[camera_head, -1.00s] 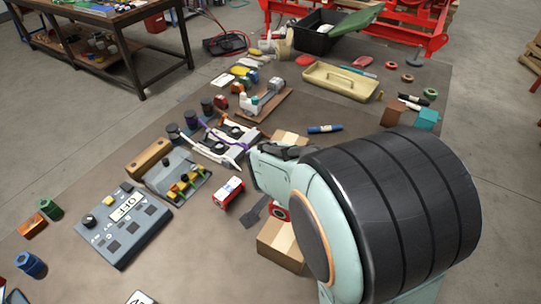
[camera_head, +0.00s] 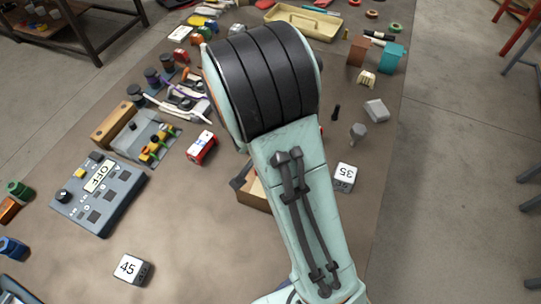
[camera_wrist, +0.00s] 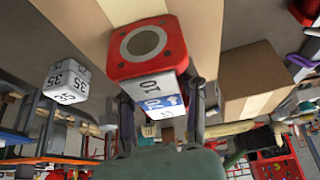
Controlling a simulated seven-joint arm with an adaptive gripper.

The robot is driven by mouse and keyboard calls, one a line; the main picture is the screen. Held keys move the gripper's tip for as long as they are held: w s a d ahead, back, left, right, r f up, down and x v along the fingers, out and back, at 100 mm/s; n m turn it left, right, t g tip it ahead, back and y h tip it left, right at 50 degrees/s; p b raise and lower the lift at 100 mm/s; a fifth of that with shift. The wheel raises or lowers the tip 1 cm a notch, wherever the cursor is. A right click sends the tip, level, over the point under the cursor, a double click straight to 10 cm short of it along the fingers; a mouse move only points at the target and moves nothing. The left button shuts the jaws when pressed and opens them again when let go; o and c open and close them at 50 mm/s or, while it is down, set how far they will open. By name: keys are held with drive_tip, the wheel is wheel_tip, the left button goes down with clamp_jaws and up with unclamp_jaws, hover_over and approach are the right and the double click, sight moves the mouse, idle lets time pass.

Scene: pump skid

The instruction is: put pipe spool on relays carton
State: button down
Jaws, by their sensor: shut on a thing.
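In the wrist view my gripper (camera_wrist: 162,122) is shut on a piece with a red square end and a round grey centre, which I take for the pipe spool (camera_wrist: 142,48). White and blue printed sides show between the fingers. A tan carton (camera_wrist: 205,38) fills the picture just beyond the held piece; contact cannot be told. A second tan carton (camera_wrist: 255,85) stands to the right. In the head view part of a carton (camera_head: 253,195) shows beside my arm, which hides the gripper and spool. No relays label is readable.
A white cube marked 35 (camera_head: 344,177) stands right of my arm. A red and white box (camera_head: 201,148) and a grey control panel (camera_head: 97,195) lie to the left. Another cube, marked 45 (camera_head: 131,268), stands in front. Bare table lies between that cube and the carton.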

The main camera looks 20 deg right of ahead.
drive_tip(key=c, duration=0.6)
unclamp_jaws()
drive_tip(key=v, duration=1.2)
drive_tip(key=s+a+r+n+g+y, duration=0.1)
drive_tip(key=s+n, duration=0.2)
drive_tip(key=s, duration=0.3)
drive_tip(key=s+a+r+n+g+y, duration=0.1)
drive_tip(key=s+n, duration=0.2)
drive_tip(key=s, duration=0.2)
drive_tip(key=s+a+r+n+g+y, duration=0.1)
drive_tip(key=s+r+n+y, duration=0.1)
drive_tip(key=s+n, duration=0.2)
drive_tip(key=shift+s+a, duration=0.25)
drive_tip(key=shift+s, duration=1.05)
